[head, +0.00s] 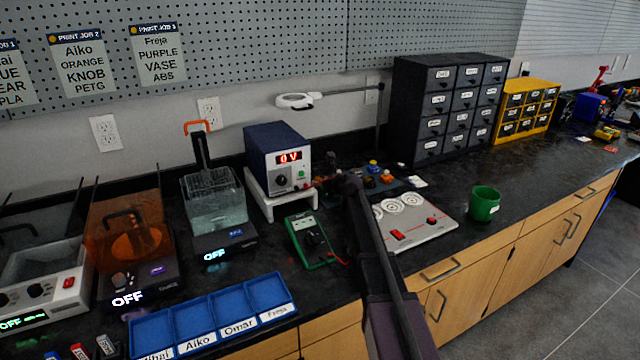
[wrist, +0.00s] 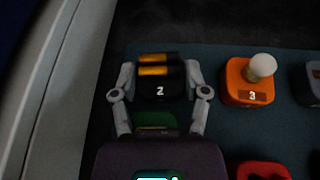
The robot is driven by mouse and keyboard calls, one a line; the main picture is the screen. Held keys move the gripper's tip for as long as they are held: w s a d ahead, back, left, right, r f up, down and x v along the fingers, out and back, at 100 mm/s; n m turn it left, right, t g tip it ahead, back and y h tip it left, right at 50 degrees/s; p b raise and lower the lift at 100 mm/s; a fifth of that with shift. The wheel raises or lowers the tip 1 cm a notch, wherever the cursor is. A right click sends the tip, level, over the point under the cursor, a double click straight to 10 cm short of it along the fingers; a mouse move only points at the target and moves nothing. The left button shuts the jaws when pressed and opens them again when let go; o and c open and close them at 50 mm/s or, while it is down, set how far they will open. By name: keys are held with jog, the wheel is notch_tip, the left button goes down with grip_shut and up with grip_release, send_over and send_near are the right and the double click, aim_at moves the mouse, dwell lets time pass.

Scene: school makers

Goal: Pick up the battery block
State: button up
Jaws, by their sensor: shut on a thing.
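The battery block (wrist: 158,90) is black, marked 2, with two orange-and-black batteries on top. It shows in the wrist view between the two fingers of my gripper (wrist: 161,72). The fingers press on its left and right sides, shut on it. I cannot tell whether it touches the dark mat (wrist: 215,130) below. In the head view my gripper (head: 332,186) is at the mat's left end, near the blue power supply, and the block is too small and dark to make out.
An orange block with a white bulb (wrist: 247,88), marked 3, stands right of the battery block. A red piece (wrist: 262,171) and a green piece (wrist: 155,122) are nearer. The power supply (head: 279,160) on its white stand is close on the left. A green cup (head: 484,204) stands right.

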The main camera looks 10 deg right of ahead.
jog(key=shift+r, duration=0.2)
notch_tip(320, 180, up, 4)
jog(key=p, duration=0.4)
jog(key=shift+f, duration=0.1)
jog(key=s+d, duration=0.1)
jog(key=s, duration=0.4)
jog(key=s+d, duration=0.1)
jog(key=s, duration=0.4)
jog(key=s+d+p, duration=0.1)
jog(key=s, duration=0.4)
jog(key=shift+s+d+r, duration=0.2)
jog(key=shift+s+r, duration=0.1)
jog(key=shift+r, duration=0.1)
jog(key=shift+s, duration=0.2)
